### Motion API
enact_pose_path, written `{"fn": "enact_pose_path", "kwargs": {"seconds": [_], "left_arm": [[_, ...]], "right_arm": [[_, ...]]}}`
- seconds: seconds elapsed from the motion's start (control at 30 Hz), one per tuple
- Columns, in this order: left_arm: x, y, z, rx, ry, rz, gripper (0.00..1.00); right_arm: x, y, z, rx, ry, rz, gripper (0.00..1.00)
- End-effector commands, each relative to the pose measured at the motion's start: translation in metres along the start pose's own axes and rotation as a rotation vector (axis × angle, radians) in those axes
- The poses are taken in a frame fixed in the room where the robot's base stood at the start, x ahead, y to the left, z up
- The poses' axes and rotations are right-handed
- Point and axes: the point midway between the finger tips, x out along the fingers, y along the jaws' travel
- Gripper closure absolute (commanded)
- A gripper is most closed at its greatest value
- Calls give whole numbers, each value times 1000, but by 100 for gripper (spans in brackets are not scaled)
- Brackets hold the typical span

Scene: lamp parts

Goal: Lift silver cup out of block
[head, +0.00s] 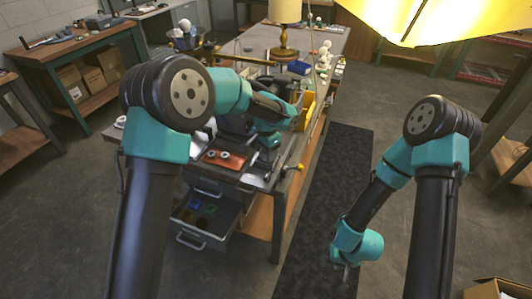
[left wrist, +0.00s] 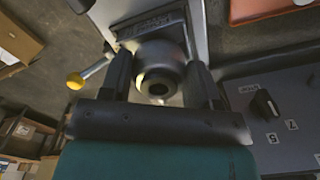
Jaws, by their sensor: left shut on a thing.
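The silver cup (left wrist: 160,62) sits between the two dark fingers of my left gripper (left wrist: 160,85) in the left wrist view. It is round and metallic, with a dark round opening facing the camera. The gripper is shut on it. Behind the cup is the grey metal block (left wrist: 148,24); whether the cup still touches it cannot be told. In the head view my left arm hides the cup, and the gripper's fingertips do not show clearly. My right gripper (head: 345,263) hangs low over the dark floor mat, far from the bench, its fingers too small to read.
A yellow-knobbed lever (left wrist: 76,81) sticks out beside the block. A grey control panel (left wrist: 275,115) with a black knob lies on the other side. An orange tray (head: 222,159) lies on the bench, above an open drawer (head: 205,222). A lamp (head: 285,25) stands farther back.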

Motion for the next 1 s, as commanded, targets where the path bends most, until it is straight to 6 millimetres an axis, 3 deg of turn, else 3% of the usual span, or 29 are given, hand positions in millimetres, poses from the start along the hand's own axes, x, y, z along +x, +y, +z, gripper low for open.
{"fn": "enact_pose_path", "kwargs": {"seconds": [0.27, 0.47, 0.67, 1.0], "left_arm": [[-28, 0, 0, 0, 2, -1, 68], [-30, 16, 13, 3, -1, 0, 68], [-34, 43, 34, 3, 0, 0, 68], [-40, 104, 82, 4, 0, -1, 68]], "right_arm": [[0, 0, 0, 0, 0, 0, 61], [0, 0, 0, 0, 0, 0, 61], [0, 0, 0, 0, 0, 0, 61], [0, 0, 0, 0, 0, 0, 61]]}}
